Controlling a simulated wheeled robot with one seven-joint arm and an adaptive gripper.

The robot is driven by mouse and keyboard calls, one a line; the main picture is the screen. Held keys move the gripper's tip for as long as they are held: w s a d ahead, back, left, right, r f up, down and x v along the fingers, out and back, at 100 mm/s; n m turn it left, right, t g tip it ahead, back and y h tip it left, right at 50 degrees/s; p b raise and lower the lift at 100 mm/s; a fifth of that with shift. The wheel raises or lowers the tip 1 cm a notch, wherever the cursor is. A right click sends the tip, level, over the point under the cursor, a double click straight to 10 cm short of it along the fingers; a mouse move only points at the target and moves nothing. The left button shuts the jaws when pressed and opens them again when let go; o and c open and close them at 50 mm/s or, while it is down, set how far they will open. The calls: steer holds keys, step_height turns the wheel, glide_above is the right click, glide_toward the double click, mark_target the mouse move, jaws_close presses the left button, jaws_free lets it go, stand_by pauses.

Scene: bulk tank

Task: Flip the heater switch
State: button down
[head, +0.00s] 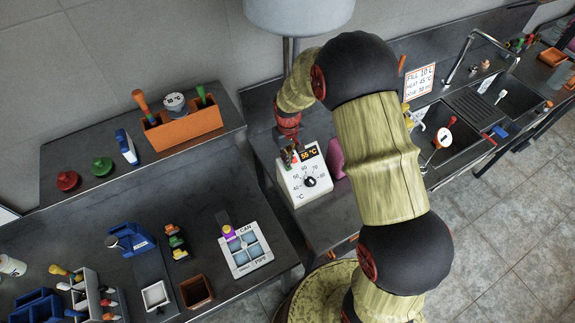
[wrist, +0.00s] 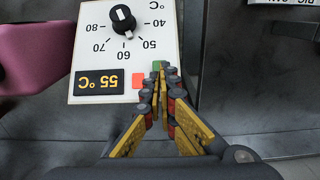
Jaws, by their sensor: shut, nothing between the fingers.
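The white heater control box (head: 309,190) stands on the counter at the middle of the head view. It also shows upside down in the wrist view (wrist: 84,52). Its lit display (wrist: 100,83) reads 55 °C, and its black dial (wrist: 122,18) sits inside a temperature scale. A red-orange square (wrist: 140,81) lies beside the display. A small green piece (wrist: 157,65) shows right at my fingertips and is partly hidden, so I cannot tell the switch's position. My gripper (wrist: 161,74) is shut and empty over the box's edge; contact is unclear. It also shows in the head view (head: 287,153).
A pink object (wrist: 37,42) stands close beside the box. A grey tank (head: 298,14) is above and behind. An orange bin (head: 185,131) sits on the left shelf, and a tray with windows (head: 247,262) lies on the front left counter. A sink (head: 445,118) is at the right.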

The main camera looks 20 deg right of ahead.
steer(key=shift+f, duration=0.4)
steer(key=shift+r, duration=0.15)
step_height(320, 180, up, 7)
steer(key=p, duration=0.3)
stand_by(0.7)
stand_by(0.4)
steer(key=s+r+m+t+b, duration=0.1)
steer(key=s+r+b, duration=0.4)
steer(key=s+b, duration=0.5)
steer(key=s+r+m+t+b, duration=0.1)
steer(key=s+r+t+b, duration=0.3)
steer(key=s+b, duration=0.5)
steer(key=s+r, duration=0.1)
steer(key=s, duration=0.7)
steer(key=shift+s+t+b, duration=0.25)
steer(key=shift+t+b, duration=0.05)
steer(key=shift+b, duration=0.05)
